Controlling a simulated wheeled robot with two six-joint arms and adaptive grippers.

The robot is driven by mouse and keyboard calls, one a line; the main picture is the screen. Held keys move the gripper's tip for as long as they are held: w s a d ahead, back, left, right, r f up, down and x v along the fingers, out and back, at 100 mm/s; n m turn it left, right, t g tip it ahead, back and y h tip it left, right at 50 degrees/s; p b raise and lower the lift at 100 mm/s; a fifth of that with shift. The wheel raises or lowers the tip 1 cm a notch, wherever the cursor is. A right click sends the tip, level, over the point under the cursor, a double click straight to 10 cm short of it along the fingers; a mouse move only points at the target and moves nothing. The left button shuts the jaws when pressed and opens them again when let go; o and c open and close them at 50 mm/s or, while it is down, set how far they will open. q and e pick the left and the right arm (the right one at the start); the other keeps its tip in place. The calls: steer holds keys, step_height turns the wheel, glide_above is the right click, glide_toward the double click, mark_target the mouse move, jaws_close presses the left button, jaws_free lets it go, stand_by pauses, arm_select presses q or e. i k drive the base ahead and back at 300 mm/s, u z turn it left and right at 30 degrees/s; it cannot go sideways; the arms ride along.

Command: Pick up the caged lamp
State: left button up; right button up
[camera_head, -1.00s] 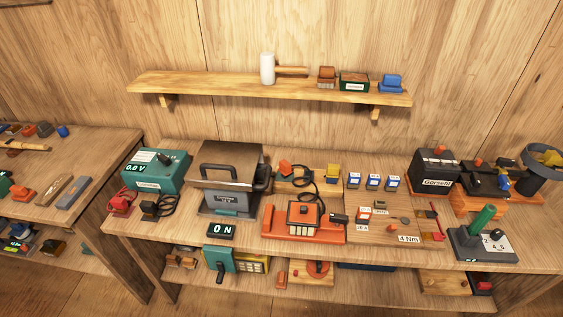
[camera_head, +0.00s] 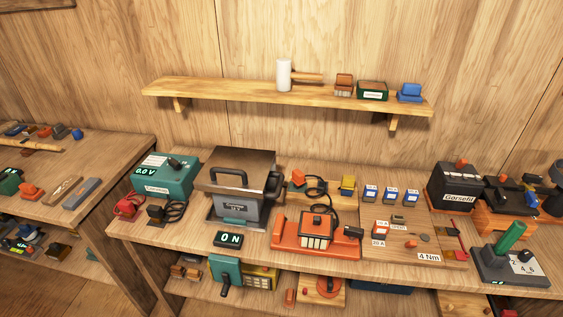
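I cannot pick out a caged lamp with certainty in the head view. An orange unit (camera_head: 289,241) with a dark-framed block of pale bars stands near the front middle of the bench, and I cannot tell if it is a lamp. A dark round-topped thing (camera_head: 556,175) at the far right is cut off by the picture edge. Neither of my grippers is in view.
The workbench (camera_head: 190,238) carries a teal meter (camera_head: 166,178), a grey handled box (camera_head: 238,190), a black battery (camera_head: 455,188) and a green-handled lever (camera_head: 512,235). A wall shelf (camera_head: 220,93) holds a white mallet (camera_head: 284,75). Another bench (camera_head: 105,165) is at left.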

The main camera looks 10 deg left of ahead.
mark_target(304, 237)
steer(key=k, duration=1.1)
steer(key=z, duration=1.15)
steer(key=i, duration=1.25)
steer(key=u, duration=0.5)
